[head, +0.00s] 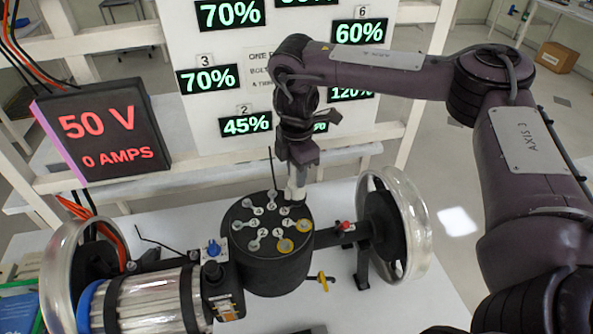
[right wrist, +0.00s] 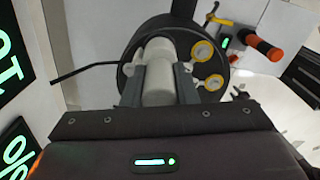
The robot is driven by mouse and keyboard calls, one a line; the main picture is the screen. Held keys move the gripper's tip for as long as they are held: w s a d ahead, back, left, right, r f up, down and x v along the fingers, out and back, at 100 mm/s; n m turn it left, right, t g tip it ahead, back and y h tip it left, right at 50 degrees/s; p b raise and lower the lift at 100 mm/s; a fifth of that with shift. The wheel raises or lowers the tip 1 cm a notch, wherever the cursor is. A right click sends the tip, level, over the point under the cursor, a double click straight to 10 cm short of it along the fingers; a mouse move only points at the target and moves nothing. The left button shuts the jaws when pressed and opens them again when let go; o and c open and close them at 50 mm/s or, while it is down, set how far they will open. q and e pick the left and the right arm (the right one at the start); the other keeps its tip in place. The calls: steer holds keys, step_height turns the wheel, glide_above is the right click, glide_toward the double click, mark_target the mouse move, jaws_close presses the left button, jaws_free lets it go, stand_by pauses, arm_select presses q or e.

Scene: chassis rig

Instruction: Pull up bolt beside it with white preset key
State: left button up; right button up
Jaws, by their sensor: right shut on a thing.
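My right gripper (head: 298,178) is shut on a white cylindrical key (right wrist: 157,72) and holds it upright over the far right part of the black drum (head: 268,272). In the head view the key (head: 292,190) reaches down to the drum's top; I cannot tell whether it sits on a bolt, as its lower end is hidden. Several numbered grey bolts (head: 253,245) ring the drum's top. My left gripper is out of view.
The drum stands between two clear-rimmed wheels (head: 408,225) on a white table (head: 400,310). A metal cylinder (head: 150,305) lies at front left. A 50 V, 0 AMPS display (head: 103,135) and a percentage board (head: 240,70) stand behind. An orange-handled tool (right wrist: 263,46) shows in the right wrist view.

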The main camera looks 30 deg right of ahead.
steer(key=shift+f+b, duration=0.5)
steer(key=shift+f, duration=0.4)
stand_by(0.7)
steer(key=shift+s+f, duration=0.25)
stand_by(0.7)
steer(key=r+p, duration=0.3)
steer(key=shift+w, duration=0.25)
steer(key=shift+r+p, duration=0.4)
steer(key=shift+r, duration=1.75)
